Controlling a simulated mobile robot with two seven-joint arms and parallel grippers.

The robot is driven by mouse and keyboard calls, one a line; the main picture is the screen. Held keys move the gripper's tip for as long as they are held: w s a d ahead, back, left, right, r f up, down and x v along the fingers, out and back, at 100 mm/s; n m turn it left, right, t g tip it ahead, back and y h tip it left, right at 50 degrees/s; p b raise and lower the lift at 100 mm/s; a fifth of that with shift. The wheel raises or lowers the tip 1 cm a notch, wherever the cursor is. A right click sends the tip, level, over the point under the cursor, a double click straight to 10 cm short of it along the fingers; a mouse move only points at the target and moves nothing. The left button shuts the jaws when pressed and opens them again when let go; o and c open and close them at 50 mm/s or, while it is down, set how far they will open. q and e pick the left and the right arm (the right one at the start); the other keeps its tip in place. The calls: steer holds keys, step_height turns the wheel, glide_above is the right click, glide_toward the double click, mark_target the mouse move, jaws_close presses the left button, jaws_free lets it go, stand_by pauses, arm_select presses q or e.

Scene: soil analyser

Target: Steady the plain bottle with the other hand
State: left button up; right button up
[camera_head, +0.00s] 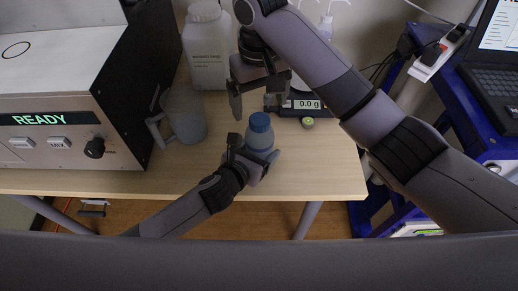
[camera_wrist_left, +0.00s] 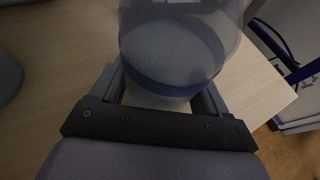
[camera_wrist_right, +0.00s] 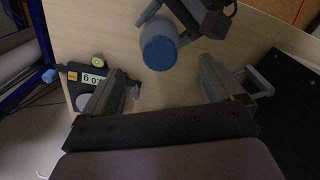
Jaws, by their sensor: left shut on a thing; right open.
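The plain bottle (camera_head: 260,136) is clear with a blue cap and stands upright on the table in the head view. My left gripper (camera_head: 259,158) is shut around its body from the front. In the left wrist view the bottle (camera_wrist_left: 172,45) sits between the two fingers. My right gripper (camera_head: 258,100) is open and empty, above and behind the bottle in the head view. In the right wrist view the blue cap (camera_wrist_right: 159,52) shows beyond the open fingers, apart from them.
A scale (camera_head: 298,106) reading 0.0 g stands behind the bottle, with a small round green thing (camera_head: 307,122) at its front. A jug (camera_head: 184,115) and a large white bottle (camera_head: 206,50) are left. The analyser (camera_head: 60,120) reads READY. The table's front right is clear.

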mark_target(260, 119)
arm_select(q)
steer(key=shift+a+f, duration=0.15)
steer(key=shift+f, duration=0.1)
arm_select(e)
step_height(260, 119, up, 7)
steer(key=shift+r, duration=0.2)
arm_select(q)
steer(key=o, duration=1.1)
steer(key=shift+o, duration=0.2)
steer(key=shift+r, duration=0.1)
